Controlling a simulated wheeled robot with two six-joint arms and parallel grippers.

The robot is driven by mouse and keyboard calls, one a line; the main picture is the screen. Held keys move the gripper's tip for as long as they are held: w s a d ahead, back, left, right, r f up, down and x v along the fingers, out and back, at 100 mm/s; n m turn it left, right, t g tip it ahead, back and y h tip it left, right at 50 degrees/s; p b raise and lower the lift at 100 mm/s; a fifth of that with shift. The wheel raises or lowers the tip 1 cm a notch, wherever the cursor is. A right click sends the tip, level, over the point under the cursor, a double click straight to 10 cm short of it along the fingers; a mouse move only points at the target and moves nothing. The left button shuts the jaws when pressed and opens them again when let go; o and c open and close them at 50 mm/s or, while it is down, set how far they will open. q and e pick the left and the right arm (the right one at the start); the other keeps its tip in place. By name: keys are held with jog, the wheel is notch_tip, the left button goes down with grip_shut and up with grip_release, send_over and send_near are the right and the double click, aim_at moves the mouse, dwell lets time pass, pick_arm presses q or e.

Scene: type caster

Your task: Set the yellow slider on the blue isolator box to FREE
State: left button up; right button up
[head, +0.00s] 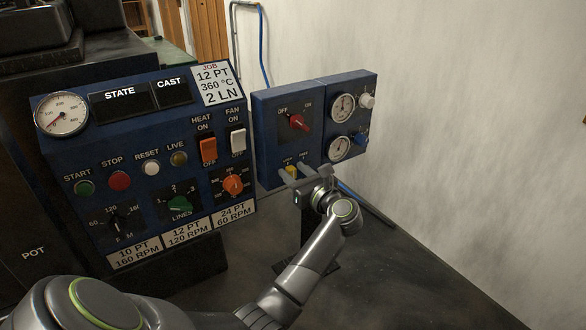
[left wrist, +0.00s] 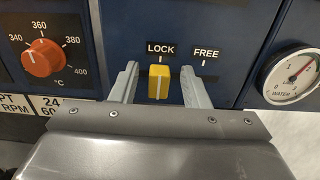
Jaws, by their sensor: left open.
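The blue isolator box (head: 272,135) stands right of the main control panel, with a red rotary switch (head: 299,122) between OFF and ON marks. The yellow slider (left wrist: 159,81) sits low on the box, under the LOCK label (left wrist: 160,49). The FREE label (left wrist: 206,53) is to its right, above a bare dark slot. The slider also shows small in the head view (head: 291,171). My left gripper (left wrist: 158,84) is open, one finger on each side of the slider, with visible gaps. The fingertips also show at the box's lower edge in the head view (head: 292,171). My right gripper is not in view.
A blue gauge box (head: 346,105) with two dials, a white knob and a blue knob adjoins the isolator box on the right. The control panel (head: 150,140) with switches and an orange knob (left wrist: 43,57) is on the left. The dark bench (head: 400,290) is mostly clear at front right.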

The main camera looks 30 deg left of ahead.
pick_arm(q)
grip_shut()
dwell(0.3)
